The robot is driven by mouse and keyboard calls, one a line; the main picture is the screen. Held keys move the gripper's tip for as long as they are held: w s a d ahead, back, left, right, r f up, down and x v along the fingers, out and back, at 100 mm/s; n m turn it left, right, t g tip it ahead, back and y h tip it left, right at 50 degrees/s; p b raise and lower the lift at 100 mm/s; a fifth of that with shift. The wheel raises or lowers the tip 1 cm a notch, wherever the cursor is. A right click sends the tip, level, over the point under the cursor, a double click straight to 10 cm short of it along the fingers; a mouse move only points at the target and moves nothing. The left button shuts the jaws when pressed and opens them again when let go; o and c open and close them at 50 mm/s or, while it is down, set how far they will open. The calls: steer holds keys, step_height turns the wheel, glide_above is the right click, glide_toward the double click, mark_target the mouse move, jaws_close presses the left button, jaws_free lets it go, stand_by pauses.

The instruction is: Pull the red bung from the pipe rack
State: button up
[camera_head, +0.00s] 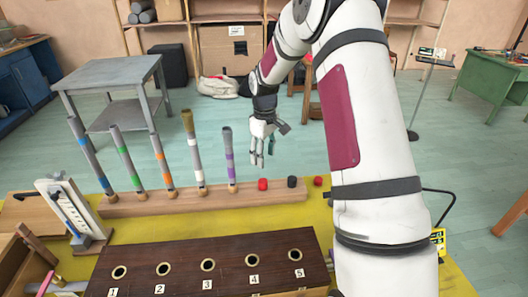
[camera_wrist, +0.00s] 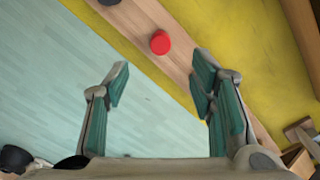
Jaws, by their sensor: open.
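A wooden pipe rack (camera_head: 215,203) holds several grey pipes with coloured bands, leaning in a row. To their right a short red bung (camera_head: 263,184) stands in the rack, with a black bung (camera_head: 292,182) beside it. A second red piece (camera_head: 318,181) sits at the rack's right end, close to my arm. My gripper (camera_head: 262,160) is open and empty above the rack, near the first red bung. In the wrist view that red bung (camera_wrist: 160,43) shows beyond and between my spread fingertips (camera_wrist: 160,72). The black bung (camera_wrist: 109,2) is cut off at the top edge.
A dark wooden box (camera_head: 207,264) with several numbered holes stands in front of the rack on the yellow tabletop (camera_head: 150,226). The purple-banded pipe (camera_head: 228,158) stands just left of my gripper. A white stand (camera_head: 72,212) is at the left.

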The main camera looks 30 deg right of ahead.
mark_target(264, 182)
step_height(264, 182, down, 13)
steer(key=shift+f+p, duration=0.1)
steer(key=shift+p, duration=0.45)
jaws_close()
steer(key=shift+r, duration=0.25)
steer(key=shift+r, duration=0.5)
steer(key=shift+r+p, duration=0.3)
steer(key=shift+r, duration=0.6)
steer(key=shift+r, duration=1.45)
